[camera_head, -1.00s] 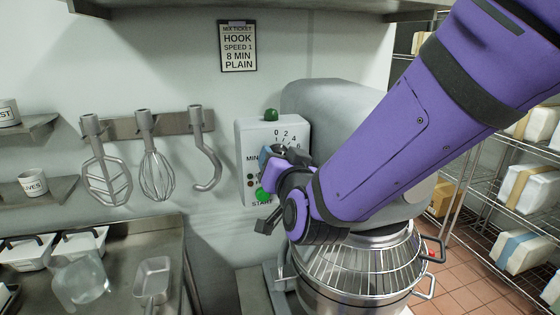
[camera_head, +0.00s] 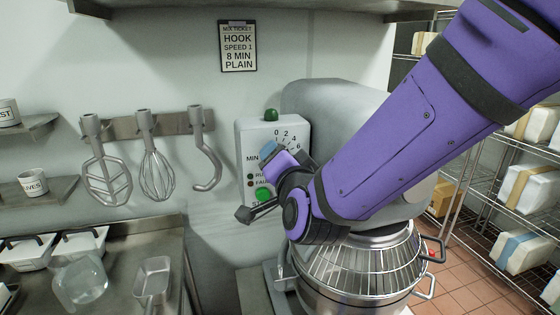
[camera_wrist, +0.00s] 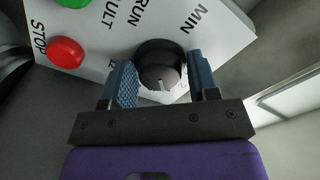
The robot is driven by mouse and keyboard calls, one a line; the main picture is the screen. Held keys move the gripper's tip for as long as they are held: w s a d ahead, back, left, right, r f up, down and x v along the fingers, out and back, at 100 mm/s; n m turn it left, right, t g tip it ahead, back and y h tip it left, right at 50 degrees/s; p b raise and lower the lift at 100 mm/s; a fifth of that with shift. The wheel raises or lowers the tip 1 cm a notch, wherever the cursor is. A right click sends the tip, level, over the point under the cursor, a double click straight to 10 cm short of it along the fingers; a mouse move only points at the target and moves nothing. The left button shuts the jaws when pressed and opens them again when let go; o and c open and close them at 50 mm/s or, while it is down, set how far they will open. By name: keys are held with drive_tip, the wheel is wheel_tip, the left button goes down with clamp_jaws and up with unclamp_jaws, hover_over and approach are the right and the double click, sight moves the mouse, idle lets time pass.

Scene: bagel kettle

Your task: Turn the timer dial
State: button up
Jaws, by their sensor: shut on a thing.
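The timer dial (camera_wrist: 158,62) is a dark round knob with a light pointer mark, in the middle of the wrist view. My gripper (camera_wrist: 160,80) has its blue-padded fingers on either side of the dial and is shut on it. In the head view my gripper (camera_head: 268,150) is at the front of the control panel (camera_head: 246,128), below the printed numbers. It hides the dial there. The arm comes in from the upper right, and the wrist is below and right of the fingers.
A green button (camera_head: 263,194) sits low on the panel; a red STOP button (camera_wrist: 65,51) shows in the wrist view. A caged mixer bowl (camera_head: 356,270) is below my arm. A hook (camera_head: 207,150) and other tools hang left. A ticket (camera_head: 238,47) reads HOOK, SPEED 1, 8 MIN, PLAIN.

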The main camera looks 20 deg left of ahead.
drive_tip(key=o, duration=0.7)
drive_tip(key=shift+o, duration=0.2)
drive_tip(key=v, duration=1.1)
drive_tip(key=shift+a, duration=0.1)
